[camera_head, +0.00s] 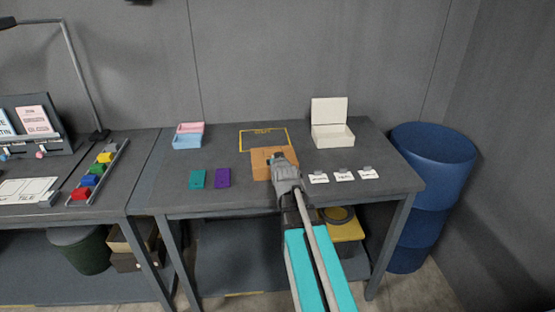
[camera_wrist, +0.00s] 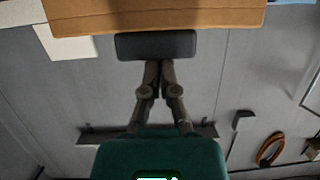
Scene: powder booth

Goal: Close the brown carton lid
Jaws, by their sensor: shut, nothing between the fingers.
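The brown carton (camera_head: 260,166) sits at the middle of the table, in front of the yellow-outlined area. No raised lid stands out on it, but my gripper covers part of it, so I cannot tell whether the lid lies fully flat. My gripper (camera_head: 278,160) is over the carton's right part. In the wrist view the carton's brown panel (camera_wrist: 160,18) fills the top edge. There my gripper (camera_wrist: 155,46) is shut and empty, its dark fingertips right at the panel's edge; whether they touch it is unclear.
An open white box (camera_head: 332,138) with its lid up stands behind right. White labelled cards (camera_head: 344,176) lie right of my arm. Teal (camera_head: 198,179) and purple (camera_head: 223,177) blocks lie left, pink and blue trays (camera_head: 188,136) behind them. A blue barrel (camera_head: 432,170) stands beside the table.

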